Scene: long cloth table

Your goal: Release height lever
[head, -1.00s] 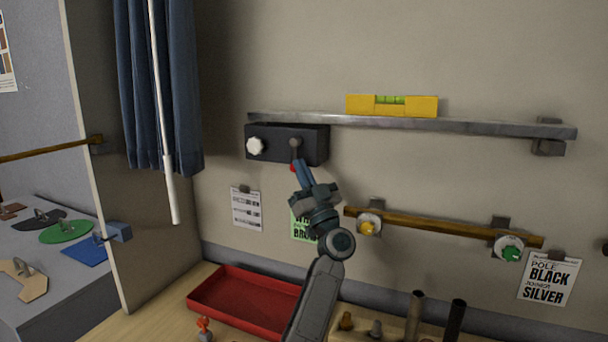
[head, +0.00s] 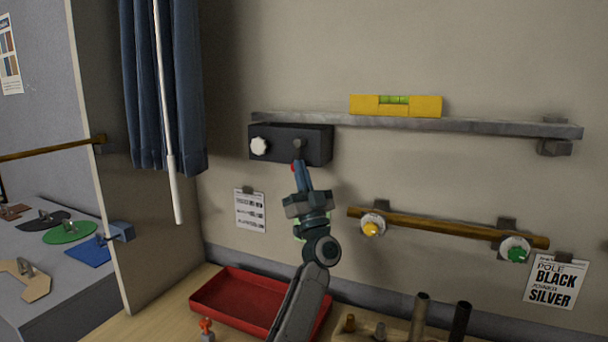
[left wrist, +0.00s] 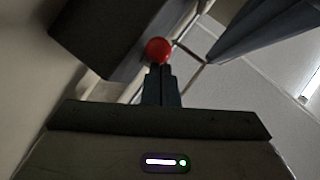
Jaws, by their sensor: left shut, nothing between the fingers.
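A dark box (head: 265,132) is mounted on the wall under the left end of a metal rail (head: 480,127). It has a white knob (head: 259,146) on its left and a small lever on its right.
A yellow spirit level (head: 396,105) stands on the rail. A brown pole (head: 440,226) is on the wall below, right of my arm. A red tray (head: 222,292) lies on the table. A blue curtain (head: 180,90) with a white rod (head: 173,190) hangs at left.

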